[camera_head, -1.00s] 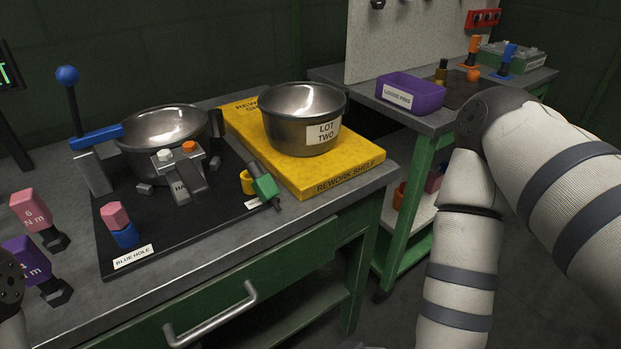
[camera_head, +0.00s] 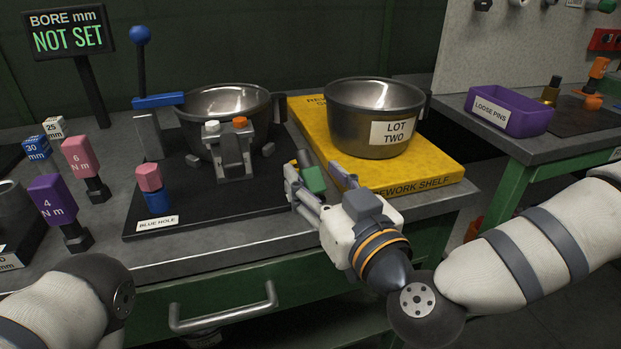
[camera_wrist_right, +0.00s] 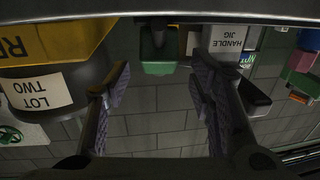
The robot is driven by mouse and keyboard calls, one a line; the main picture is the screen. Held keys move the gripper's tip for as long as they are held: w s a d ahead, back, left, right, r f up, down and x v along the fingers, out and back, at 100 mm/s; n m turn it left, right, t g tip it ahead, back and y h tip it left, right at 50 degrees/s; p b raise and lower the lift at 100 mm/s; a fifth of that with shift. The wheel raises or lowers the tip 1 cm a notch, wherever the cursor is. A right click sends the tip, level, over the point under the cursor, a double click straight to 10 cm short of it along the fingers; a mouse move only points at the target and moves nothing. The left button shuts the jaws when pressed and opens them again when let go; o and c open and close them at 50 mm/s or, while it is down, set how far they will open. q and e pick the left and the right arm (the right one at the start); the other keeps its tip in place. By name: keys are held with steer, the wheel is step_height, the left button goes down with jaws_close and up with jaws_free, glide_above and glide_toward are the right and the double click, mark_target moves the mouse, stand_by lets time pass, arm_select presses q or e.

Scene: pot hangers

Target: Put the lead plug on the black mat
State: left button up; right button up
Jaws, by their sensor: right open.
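No part in view is labelled lead plug, so I cannot tell for certain which it is. A green-ended piece with a dark shaft (camera_head: 313,180) lies at the right end of the black mat (camera_head: 190,217) on the near bench. My right gripper (camera_head: 320,178) is open at the bench's front edge, its fingers on either side of the green end in the head view. In the right wrist view, the green end (camera_wrist_right: 159,60) shows beyond and between the open fingers, with nothing gripped. My left gripper is out of view; only a part of my left arm shows.
A handle jig (camera_head: 233,155) and a steel pot (camera_head: 225,105) stand on the mat. Another pot marked LOT TWO (camera_head: 375,120) sits on the yellow rework shelf (camera_head: 440,172), close right of my gripper. Purple (camera_head: 50,200) and pink (camera_head: 80,160) tools stand left.

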steer(key=shift+x, duration=1.2)
jaws_close()
